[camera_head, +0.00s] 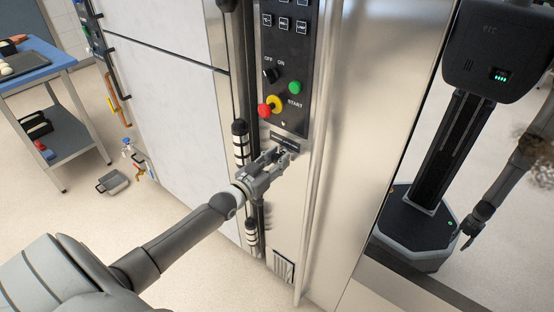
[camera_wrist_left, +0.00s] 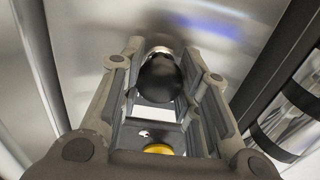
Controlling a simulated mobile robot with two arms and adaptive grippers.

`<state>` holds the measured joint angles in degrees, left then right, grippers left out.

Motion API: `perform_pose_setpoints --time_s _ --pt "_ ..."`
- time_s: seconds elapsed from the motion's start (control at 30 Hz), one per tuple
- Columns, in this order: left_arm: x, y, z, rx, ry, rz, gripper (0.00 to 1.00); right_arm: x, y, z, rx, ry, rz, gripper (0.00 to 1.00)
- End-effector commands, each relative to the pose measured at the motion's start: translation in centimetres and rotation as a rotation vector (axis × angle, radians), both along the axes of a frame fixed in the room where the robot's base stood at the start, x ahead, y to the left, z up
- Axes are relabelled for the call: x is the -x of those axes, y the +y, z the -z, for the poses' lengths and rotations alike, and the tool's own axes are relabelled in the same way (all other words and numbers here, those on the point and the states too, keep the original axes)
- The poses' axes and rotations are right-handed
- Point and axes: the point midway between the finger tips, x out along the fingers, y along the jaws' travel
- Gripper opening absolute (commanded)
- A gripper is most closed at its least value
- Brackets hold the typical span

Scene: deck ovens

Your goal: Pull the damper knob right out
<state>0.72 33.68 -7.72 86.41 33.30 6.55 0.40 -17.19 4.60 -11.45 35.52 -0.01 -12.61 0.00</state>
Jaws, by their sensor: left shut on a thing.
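The damper knob (camera_wrist_left: 160,78) is a black rounded knob in the left wrist view, with a short bright metal stem behind it at the steel panel. It sits between the two fingers of my left gripper (camera_wrist_left: 158,85), which is shut on it. In the head view my left gripper (camera_head: 284,153) reaches the steel front just below the black control panel (camera_head: 285,85), and its fingers mostly hide the knob. How far out the knob stands is hard to tell. My right gripper does not show directly.
Above the gripper are a red button (camera_head: 264,110), a yellow button (camera_head: 275,103), a green button (camera_head: 295,87) and a black switch (camera_head: 270,75). A vertical steel edge stands close on the right. A blue-topped table (camera_head: 60,62) and open floor lie left. The right-hand surface shows a robot's reflection.

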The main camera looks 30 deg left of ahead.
Motion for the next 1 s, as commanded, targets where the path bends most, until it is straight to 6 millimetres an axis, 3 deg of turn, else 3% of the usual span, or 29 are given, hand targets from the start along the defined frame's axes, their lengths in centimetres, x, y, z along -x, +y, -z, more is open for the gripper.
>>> perform_pose_setpoints --time_s 0.4,0.73,0.77,0.93,1.0 --pt "5.1 0.4 -0.1 0.0 0.004 -0.001 0.0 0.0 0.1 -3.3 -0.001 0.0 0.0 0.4" --pt "5.4 0.4 0.2 0.0 0.003 0.0 0.0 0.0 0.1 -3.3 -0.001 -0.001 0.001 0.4" --pt "5.4 0.4 0.2 0.0 0.003 0.0 0.32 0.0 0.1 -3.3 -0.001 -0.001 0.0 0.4" --pt "5.4 0.4 0.1 0.0 0.002 0.0 0.54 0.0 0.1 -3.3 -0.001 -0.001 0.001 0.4" --pt "5.4 0.4 0.1 0.0 0.002 0.0 0.55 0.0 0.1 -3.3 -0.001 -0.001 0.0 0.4"
